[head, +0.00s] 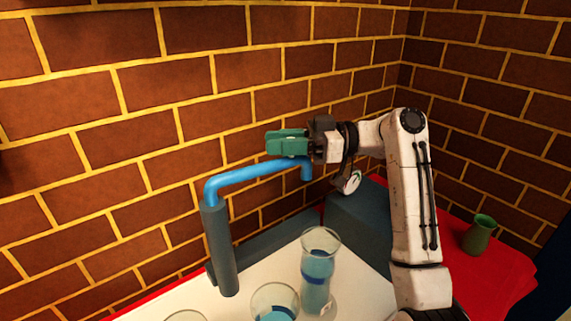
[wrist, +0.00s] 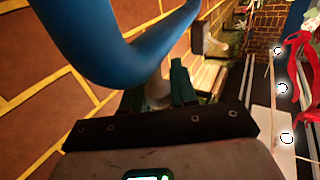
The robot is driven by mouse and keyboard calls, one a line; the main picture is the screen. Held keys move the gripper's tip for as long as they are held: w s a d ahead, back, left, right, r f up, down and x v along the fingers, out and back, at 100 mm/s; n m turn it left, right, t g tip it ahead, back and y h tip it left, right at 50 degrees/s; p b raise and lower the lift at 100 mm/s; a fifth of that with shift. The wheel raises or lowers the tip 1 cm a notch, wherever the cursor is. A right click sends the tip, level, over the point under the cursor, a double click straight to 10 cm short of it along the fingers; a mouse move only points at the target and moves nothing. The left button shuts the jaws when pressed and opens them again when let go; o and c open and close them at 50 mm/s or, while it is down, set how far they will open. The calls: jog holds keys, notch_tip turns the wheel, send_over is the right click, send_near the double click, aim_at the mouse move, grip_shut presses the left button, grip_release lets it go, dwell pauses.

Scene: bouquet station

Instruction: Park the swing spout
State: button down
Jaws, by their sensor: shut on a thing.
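The blue swing spout (head: 245,173) reaches from the top of its grey post (head: 220,250) toward the right, with its end bent down. The post stands upright on a pale counter. My green-fingered gripper (head: 278,143) is at the outer part of the spout and is shut on it. The exact contact is partly hidden by the fingers. In the wrist view the spout (wrist: 95,40) runs large across the upper left, just beyond my gripper (wrist: 158,85).
A tall glass with blue liquid (head: 317,270) stands right of the post. A wider glass (head: 275,302) stands in front. A green jug (head: 479,234) is on the red surface at right. Brick walls (head: 110,90) close off the back. A dark block (head: 357,222) lies behind the tall glass.

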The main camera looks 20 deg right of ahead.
jog(key=shift+w+a+r+n+g+y+b, duration=0.15)
jog(key=shift+w+r+n+g+b, duration=0.1)
jog(key=shift+w+n+g+b, duration=0.2)
jog(key=shift+w+r+n+g+y+b, duration=0.15)
jog(key=shift+w+r+n+g+b, duration=0.1)
jog(key=shift+w+n+g, duration=0.25)
jog(key=c, duration=1.1)
grip_release()
jog(key=shift+s, duration=0.1)
jog(key=shift+o, duration=1)
jog(key=shift+f, duration=0.15)
jog(key=shift+f, duration=0.1)
jog(key=s+d, duration=0.1)
jog(key=d, duration=0.9)
jog(key=shift+s+d+b, duration=0.3)
jog(key=shift+s+b, duration=0.1)
jog(key=shift+b, duration=0.05)
